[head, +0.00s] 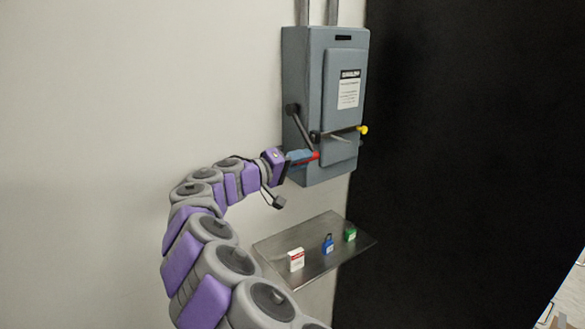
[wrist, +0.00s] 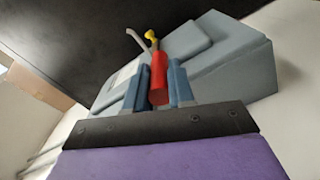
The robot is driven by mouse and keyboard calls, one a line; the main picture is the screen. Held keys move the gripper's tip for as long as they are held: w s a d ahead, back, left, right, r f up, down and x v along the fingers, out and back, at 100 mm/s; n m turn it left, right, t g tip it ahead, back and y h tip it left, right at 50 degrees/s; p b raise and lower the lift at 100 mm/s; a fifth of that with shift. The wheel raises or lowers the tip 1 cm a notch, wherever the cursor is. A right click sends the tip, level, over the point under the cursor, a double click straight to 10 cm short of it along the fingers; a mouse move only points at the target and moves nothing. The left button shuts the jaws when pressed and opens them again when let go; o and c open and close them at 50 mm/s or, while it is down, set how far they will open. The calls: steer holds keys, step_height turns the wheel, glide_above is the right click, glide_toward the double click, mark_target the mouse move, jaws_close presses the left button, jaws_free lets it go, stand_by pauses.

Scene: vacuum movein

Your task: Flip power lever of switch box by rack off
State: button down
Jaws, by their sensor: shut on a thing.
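The grey switch box (head: 330,75) is fixed to the wall at the upper middle of the head view and also shows behind my gripper in the wrist view (wrist: 225,75). Its power lever has a red handle (head: 316,155), low on the box's left side. In the wrist view the red handle (wrist: 158,78) stands between the two blue-grey fingers. My gripper (head: 303,158) is shut on this handle. The lever's shaft and pivot are partly hidden by my gripper. A dark bar (head: 300,125) slopes down the box's left side.
A metal shelf (head: 275,243) below the box bears a white-and-red box (head: 296,259), a blue padlock (head: 327,244) and a green item (head: 350,234). A yellow-tipped rod (head: 363,130) sticks out at the box's front. A black panel (head: 450,150) stands at right.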

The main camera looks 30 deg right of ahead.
steer(key=shift+w+f+b, duration=0.45)
steer(key=shift+w+f, duration=0.25)
steer(key=shift+f, duration=0.15)
steer(key=c, duration=1.4)
jaws_free()
steer(key=o, duration=0.4)
steer(key=shift+w+d+f, duration=0.1)
steer(key=shift+w+d, duration=0.05)
steer(key=shift+w, duration=0.1)
steer(key=shift+o, duration=0.2)
steer(key=shift+s, duration=0.1)
steer(key=a+p, duration=0.2)
steer(key=a, duration=1.5)
steer(key=shift+s+a+p, duration=0.2)
steer(key=shift+a+p, duration=0.05)
steer(key=shift+p, duration=0.1)
